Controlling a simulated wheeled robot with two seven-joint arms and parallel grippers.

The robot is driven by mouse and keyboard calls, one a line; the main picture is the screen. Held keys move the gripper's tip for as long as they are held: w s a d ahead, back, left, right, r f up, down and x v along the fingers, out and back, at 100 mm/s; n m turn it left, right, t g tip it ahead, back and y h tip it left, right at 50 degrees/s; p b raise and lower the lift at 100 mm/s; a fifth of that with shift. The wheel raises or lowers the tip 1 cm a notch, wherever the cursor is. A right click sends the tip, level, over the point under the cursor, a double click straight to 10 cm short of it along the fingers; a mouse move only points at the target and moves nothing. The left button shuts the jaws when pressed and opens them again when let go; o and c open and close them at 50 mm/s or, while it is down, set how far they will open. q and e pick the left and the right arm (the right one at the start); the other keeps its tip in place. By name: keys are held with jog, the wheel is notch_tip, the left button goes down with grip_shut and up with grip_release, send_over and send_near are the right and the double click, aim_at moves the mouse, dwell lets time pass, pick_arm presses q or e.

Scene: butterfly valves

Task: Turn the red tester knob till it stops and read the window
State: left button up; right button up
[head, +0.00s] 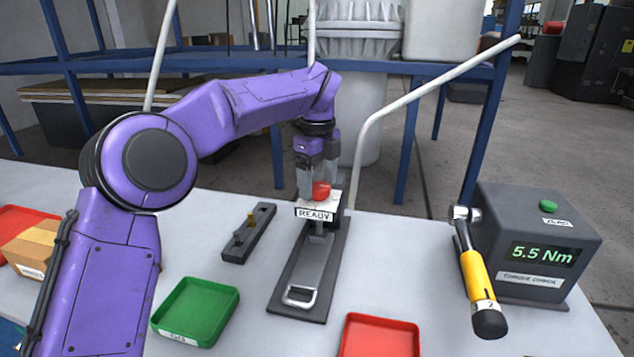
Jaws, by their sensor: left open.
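The red tester knob (321,190) sits on top of the tester (284,297), a dark base plate with a metal slide and handle in the middle of the table. The tester's window (316,213) faces me below the knob and reads READY. My left gripper (318,188) comes down from above, with its fingers at the knob. The fingers are open around or just behind the knob; I cannot tell whether they touch it. Part of the knob's top is hidden by the fingers. My right gripper is not in view.
A torque checker box (540,240) showing 5.5 Nm stands at the right, with a yellow-handled wrench (477,275) against it. A green tray (196,311) and a red tray (380,338) lie in front. A dark block (249,233) lies left of the tester. White pipes rise behind.

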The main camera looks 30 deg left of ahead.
pick_arm(q)
jog(key=c, duration=1)
jog(key=shift+c, duration=0.2)
jog(key=shift+m, duration=0.3)
jog(key=m+p, duration=0.1)
jog(key=m, duration=0.1)
jog(key=m+p, duration=0.1)
jog(key=shift+w+r+m+p, duration=0.1)
jog(key=shift+r+m+p, duration=0.15)
jog(key=shift+m+p, duration=0.1)
jog(key=m+p, duration=0.4)
jog(key=m, duration=0.1)
jog(key=shift+d, duration=0.1)
jog(key=m+p, duration=0.4)
jog(key=shift+w+m, duration=0.1)
jog(key=shift+m, duration=0.25)
jog(key=shift+d+f+m+p, duration=0.1)
jog(key=shift+d+m+p, duration=0.05)
jog(key=shift+m+p, duration=1.5)
jog(key=shift+f+m, duration=0.1)
jog(key=shift+m, duration=0.25)
